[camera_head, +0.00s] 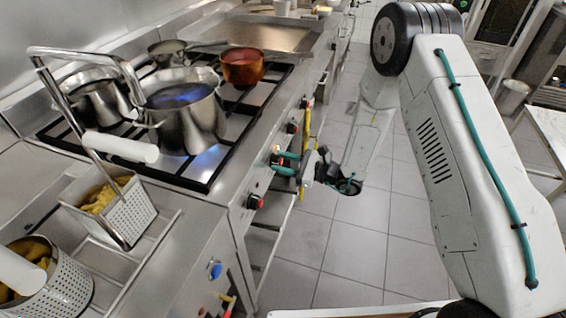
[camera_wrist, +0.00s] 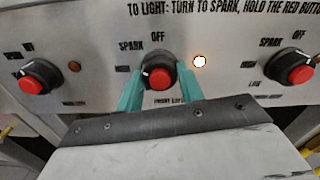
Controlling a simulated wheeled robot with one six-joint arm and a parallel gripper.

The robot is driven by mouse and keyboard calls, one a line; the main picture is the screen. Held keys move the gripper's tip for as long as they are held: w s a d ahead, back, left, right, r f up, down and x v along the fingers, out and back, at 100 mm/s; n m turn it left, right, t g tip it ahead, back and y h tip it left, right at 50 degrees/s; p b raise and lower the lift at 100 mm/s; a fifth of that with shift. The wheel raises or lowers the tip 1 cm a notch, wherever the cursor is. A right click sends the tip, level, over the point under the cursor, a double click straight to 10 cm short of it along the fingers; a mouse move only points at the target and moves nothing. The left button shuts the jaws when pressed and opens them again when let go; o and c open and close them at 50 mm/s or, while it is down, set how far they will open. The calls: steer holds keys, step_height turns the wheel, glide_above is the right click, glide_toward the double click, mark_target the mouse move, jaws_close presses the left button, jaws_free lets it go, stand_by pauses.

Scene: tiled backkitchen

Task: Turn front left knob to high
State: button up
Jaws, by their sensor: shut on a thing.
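The held knob (camera_wrist: 158,75) is black with a red centre button, in the middle of the wrist view. My gripper (camera_wrist: 160,88) has its teal fingers on both sides of this knob, shut on it. A partly covered label below it seems to begin with "FRONT". A white mark shows at the knob's left side, below the word SPARK. A small round light (camera_wrist: 199,61) glows bright to its right. In the head view my gripper (camera_head: 286,163) is at the stove's front panel and hides most of the knob.
Another red-centred knob (camera_wrist: 38,78) is at left in the wrist view and one (camera_wrist: 291,69) at right. Fryer baskets (camera_head: 125,210) are at left. Tiled floor (camera_head: 350,250) is clear.

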steer(key=shift+n, duration=2.2)
steer(key=o, duration=1)
steer(key=v, duration=0.7)
steer(key=shift+s+d, duration=0.15)
steer(key=shift+d, duration=0.2)
